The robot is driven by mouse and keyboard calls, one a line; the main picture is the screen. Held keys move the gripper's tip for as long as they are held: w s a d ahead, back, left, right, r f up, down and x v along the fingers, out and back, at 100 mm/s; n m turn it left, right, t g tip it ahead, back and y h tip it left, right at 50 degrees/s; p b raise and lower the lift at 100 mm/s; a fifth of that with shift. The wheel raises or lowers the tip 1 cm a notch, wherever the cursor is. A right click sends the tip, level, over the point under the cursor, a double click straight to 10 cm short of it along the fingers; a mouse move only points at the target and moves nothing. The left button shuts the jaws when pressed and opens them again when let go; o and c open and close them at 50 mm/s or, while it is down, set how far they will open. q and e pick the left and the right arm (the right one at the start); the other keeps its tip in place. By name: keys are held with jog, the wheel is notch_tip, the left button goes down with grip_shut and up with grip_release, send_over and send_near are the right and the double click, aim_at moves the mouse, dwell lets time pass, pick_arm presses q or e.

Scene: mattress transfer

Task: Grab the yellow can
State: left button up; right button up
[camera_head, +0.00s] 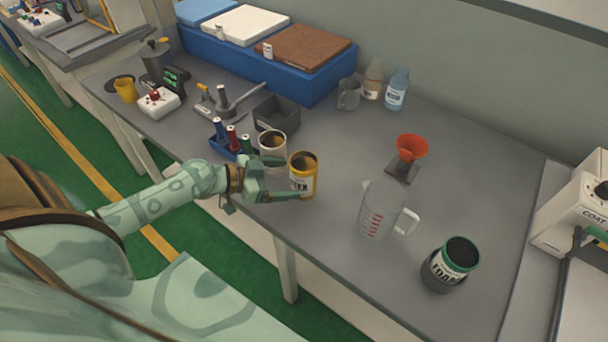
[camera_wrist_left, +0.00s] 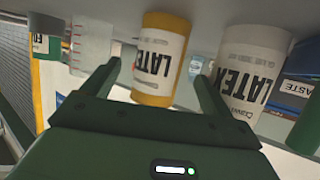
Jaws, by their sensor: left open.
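The yellow can (camera_head: 303,176) stands upright near the front edge of the grey table. It has a white label, and its top looks open with brownish contents. My left gripper (camera_head: 290,178) is open, with its fingers reaching toward the can's near side. In the left wrist view, the yellow can (camera_wrist_left: 160,60) appears upside down between the two finger tips of my left gripper (camera_wrist_left: 160,82). I cannot tell whether either finger touches it. My right gripper does not show in either view.
A white can (camera_head: 272,148) stands close beside the yellow can, left and behind. A measuring jug (camera_head: 380,208) stands to the right, with a green-rimmed can (camera_head: 452,262) beyond it. A blue holder with bottles (camera_head: 228,146) is left.

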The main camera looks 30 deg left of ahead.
pick_arm(q)
jog(key=x, duration=0.6)
jog(key=shift+w, duration=0.1)
jog(key=c, duration=1.3)
jog(key=shift+r, duration=0.2)
jog(key=shift+c, duration=0.2)
jog(key=shift+r+p, duration=0.55)
jog(key=shift+r, duration=0.9)
jog(key=s+r+p, duration=0.2)
jog(key=s+r, duration=0.3)
jog(key=r, duration=0.1)
send_near(304, 169)
jog(key=s+d+r, duration=0.3)
jog(key=s, duration=0.1)
jog(key=shift+s+d, duration=0.2)
